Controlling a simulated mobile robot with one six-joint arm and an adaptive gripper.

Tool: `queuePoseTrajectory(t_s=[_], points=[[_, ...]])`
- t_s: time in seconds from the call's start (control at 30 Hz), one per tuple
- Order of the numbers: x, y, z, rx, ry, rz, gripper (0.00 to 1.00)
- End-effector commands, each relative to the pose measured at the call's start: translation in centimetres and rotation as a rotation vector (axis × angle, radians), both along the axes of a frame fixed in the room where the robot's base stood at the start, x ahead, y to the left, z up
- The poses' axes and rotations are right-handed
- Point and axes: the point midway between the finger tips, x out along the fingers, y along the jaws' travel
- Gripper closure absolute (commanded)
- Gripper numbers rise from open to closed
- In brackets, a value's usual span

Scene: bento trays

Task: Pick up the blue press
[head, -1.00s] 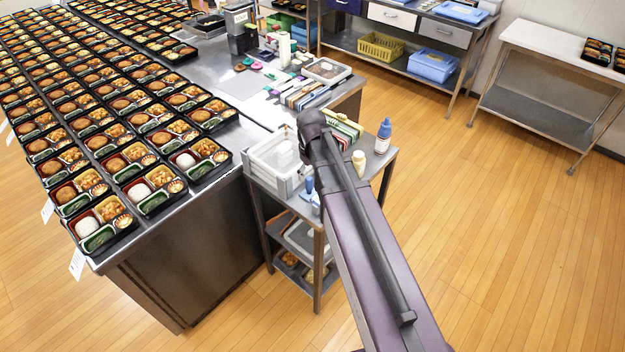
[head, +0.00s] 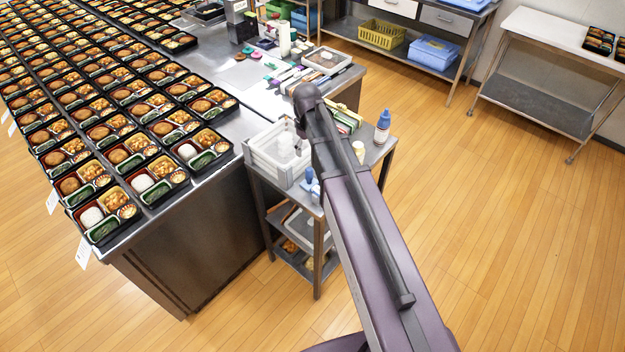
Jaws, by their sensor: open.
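A small blue item (head: 309,177) stands on the small metal cart (head: 376,153), beside the white bin and just left of my arm. It may be the blue press, but it is too small to tell. My arm crosses the middle of the head view and covers part of the cart. My gripper is not visible; it is hidden behind the arm or outside the view.
A white bin (head: 262,160), a blue-capped bottle (head: 382,128) and a cream bottle (head: 358,151) are on the cart. The long steel table (head: 240,122) carries rows of bento trays (head: 107,228) and coloured tools. The wooden floor (head: 500,230) at right is clear.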

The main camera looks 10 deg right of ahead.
Motion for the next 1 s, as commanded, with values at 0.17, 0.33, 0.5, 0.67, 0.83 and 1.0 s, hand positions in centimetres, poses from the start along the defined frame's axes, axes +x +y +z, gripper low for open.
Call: queuePoseTrajectory(t_s=[0.17,0.33,0.5,0.67,0.83,1.0], points=[[0.0,0.0,-1.7,0.000,0.000,0.000,0.21],[0.0,0.0,-3.0,0.000,0.000,-0.001,0.21],[0.0,-0.1,-4.3,0.000,0.000,-0.001,0.21],[0.0,-0.1,-5.5,0.000,0.000,-0.001,0.21],[0.0,-0.1,-6.8,0.000,0.000,-0.001,0.21],[0.0,-0.1,-7.7,0.000,0.000,-0.001,0.21]])
